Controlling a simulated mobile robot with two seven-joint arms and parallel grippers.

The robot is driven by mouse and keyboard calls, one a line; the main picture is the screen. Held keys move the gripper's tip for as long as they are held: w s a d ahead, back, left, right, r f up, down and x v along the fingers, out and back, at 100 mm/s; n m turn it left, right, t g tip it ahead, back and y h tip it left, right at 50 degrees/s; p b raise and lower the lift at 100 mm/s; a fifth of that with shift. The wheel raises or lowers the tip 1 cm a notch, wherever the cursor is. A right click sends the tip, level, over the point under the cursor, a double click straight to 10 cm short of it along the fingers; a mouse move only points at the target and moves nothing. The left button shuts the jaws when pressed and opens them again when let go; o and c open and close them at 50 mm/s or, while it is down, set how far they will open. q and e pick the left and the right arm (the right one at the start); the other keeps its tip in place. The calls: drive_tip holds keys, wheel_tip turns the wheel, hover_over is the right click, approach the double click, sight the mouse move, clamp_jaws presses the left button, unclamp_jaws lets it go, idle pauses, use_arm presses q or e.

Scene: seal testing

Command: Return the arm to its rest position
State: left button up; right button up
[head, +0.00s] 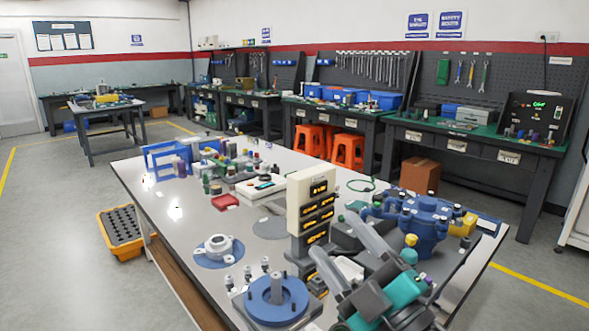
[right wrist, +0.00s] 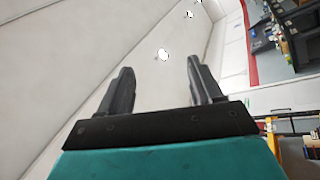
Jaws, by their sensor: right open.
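My right gripper (head: 335,235) is at the lower right of the head view, above the near right part of the table. Its two grey fingers point up and to the left, are spread apart, and hold nothing. In the right wrist view the open fingers (right wrist: 160,68) have only bare wall, ceiling and distant room beyond them. The teal wrist hides part of the table behind it. My left gripper is not in view.
The white work table (head: 140,182) carries a display tower (head: 313,200) close to the gripper, a blue valve body (head: 428,225) behind it, a blue round fixture (head: 277,298) and a white flange (head: 217,248). An orange crate (head: 122,232) stands on the floor at left.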

drive_tip(key=s+d+f+m+g+h, duration=0.3)
drive_tip(key=d+f+m+g+h, duration=0.1)
drive_tip(key=d+f+m+h, duration=0.95)
drive_tip(key=s+f+m+g, duration=0.3)
drive_tip(key=s+f+g, duration=0.8)
drive_tip(key=s+f, duration=0.55)
drive_tip(key=w+a+f+t+y, duration=0.2)
drive_tip(key=w+f+t, duration=0.3)
drive_tip(key=f+t, duration=0.2)
drive_tip(key=shift+w+a, duration=0.15)
drive_tip(key=shift+w, duration=0.1)
drive_tip(key=shift+n+y, duration=0.25)
